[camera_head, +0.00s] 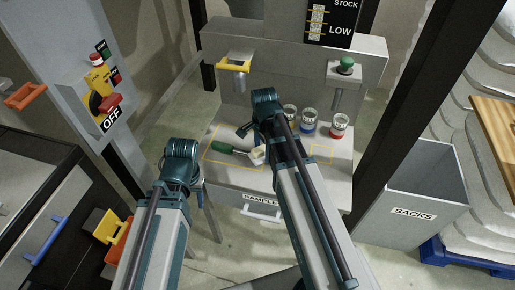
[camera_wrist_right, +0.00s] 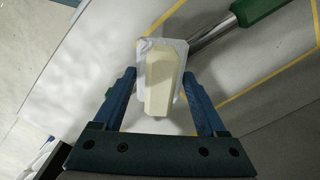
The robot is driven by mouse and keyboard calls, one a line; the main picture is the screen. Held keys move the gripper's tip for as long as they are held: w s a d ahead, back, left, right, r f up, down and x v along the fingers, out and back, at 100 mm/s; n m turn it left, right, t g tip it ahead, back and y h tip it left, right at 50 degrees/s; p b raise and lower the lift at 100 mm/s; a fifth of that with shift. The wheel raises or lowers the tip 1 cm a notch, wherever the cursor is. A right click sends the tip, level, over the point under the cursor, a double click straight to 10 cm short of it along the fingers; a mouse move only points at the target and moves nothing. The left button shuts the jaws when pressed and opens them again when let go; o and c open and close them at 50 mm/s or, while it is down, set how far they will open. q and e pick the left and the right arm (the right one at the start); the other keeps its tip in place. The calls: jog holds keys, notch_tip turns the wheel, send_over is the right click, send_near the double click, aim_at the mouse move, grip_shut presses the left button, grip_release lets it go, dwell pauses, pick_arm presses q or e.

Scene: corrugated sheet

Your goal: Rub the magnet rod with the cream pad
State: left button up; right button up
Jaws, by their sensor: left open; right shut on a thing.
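The magnet rod lies on the grey bench top, with its green handle (camera_head: 222,147) to the left. In the right wrist view, its metal shaft (camera_wrist_right: 211,32) runs from the green handle (camera_wrist_right: 257,10) towards the cream pad. My right gripper (camera_wrist_right: 160,76) is shut on the cream pad (camera_wrist_right: 161,84), which has a pale grey rim around it. The pad (camera_head: 257,154) is at the shaft's right end in the head view; I cannot tell whether they touch. The shaft's tip is hidden behind it. My left gripper (camera_head: 197,188) is open, in front of the bench's left side; its fingers are hardly visible.
Several small jars (camera_head: 309,122) stand behind my right arm on the bench. Yellow lines mark areas on the bench top. A drawer labelled SAMPLE (camera_head: 262,213) is in the front. A grey SACKS bin (camera_head: 428,180) stands at the right, a switch panel (camera_head: 100,95) at the left.

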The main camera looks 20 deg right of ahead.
jog(key=shift+s+d+f, duration=0.1)
jog(key=shift+s+d, duration=0.2)
jog(key=shift+d, duration=0.1)
jog(key=shift+s+d, duration=0.5)
jog(key=shift+d, duration=0.2)
jog(key=shift+s+d, duration=0.45)
jog(key=shift+d, duration=0.25)
jog(key=shift+r, duration=0.2)
notch_tip(320, 180, up, 6)
jog(key=p, duration=0.6)
jog(key=shift+f, duration=0.1)
notch_tip(320, 180, up, 3)
jog(key=p, duration=0.3)
